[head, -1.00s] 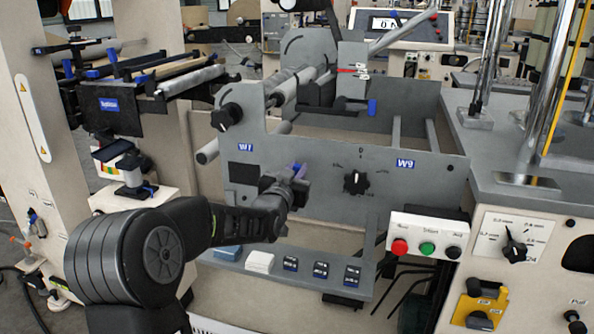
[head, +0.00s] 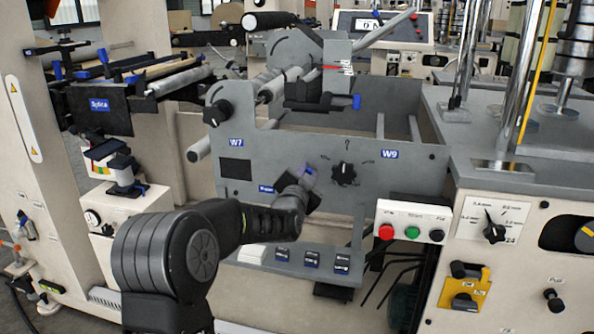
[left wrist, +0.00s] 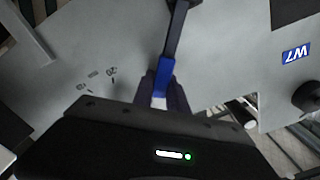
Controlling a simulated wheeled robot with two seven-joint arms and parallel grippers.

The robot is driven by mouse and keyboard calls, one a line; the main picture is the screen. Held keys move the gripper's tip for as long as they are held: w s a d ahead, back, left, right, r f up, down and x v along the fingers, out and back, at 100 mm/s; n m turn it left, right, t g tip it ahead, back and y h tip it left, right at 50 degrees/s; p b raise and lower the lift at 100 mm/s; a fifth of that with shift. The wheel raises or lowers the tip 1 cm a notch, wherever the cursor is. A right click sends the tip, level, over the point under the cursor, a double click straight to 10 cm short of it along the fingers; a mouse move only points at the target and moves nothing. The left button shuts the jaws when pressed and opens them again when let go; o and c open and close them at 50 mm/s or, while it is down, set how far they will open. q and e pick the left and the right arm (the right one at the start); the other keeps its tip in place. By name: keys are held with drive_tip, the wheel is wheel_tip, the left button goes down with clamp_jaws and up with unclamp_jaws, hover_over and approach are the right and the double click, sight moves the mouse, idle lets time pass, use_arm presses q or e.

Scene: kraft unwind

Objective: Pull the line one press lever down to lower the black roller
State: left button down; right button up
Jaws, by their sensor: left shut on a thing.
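My left gripper (head: 303,180) is in front of the grey side panel, between the W7 label and the black dial. The lever's dark arm (left wrist: 177,32) runs to the top edge of that view, across the panel. In the head view only a bluish bit of the lever (head: 309,173) shows at the fingertips; my gripper hides the rest. I cannot tell which roller is the black one. My right gripper is not in view.
The grey panel (head: 275,155) carries a black dial (head: 344,174) just right of my gripper and a black knob (head: 217,113) upper left. A button box (head: 411,221) stands out lower right. A ledge with switches (head: 312,260) lies below my forearm. A blue-ended handle (head: 356,102) sits above.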

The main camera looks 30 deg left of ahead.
sight(325, 197)
use_arm(q)
drive_tip(key=d+f+m, duration=0.1)
drive_tip(key=m, duration=0.1)
drive_tip(key=d+f+m, duration=0.1)
drive_tip(key=f+m, duration=0.1)
drive_tip(key=w+d+f+m, duration=0.1)
drive_tip(key=shift+w+d+f+m, duration=0.1)
drive_tip(key=shift+d+f+m, duration=0.15)
drive_tip(key=shift+m, duration=0.15)
drive_tip(key=shift+w+d+f+m, duration=0.1)
drive_tip(key=shift+d+f+m, duration=0.05)
drive_tip(key=shift+f+m, duration=0.45)
drive_tip(key=shift+w+d+f+m, duration=0.1)
drive_tip(key=shift+d+f+m, duration=0.05)
drive_tip(key=shift+f+m, duration=0.45)
drive_tip(key=shift+f+m+b, duration=0.4)
drive_tip(key=shift+f+m, duration=0.75)
drive_tip(key=shift+m, duration=0.15)
drive_tip(key=shift+s, duration=0.1)
drive_tip(key=c, duration=1.5)
unclamp_jaws()
drive_tip(key=shift+o, duration=0.9)
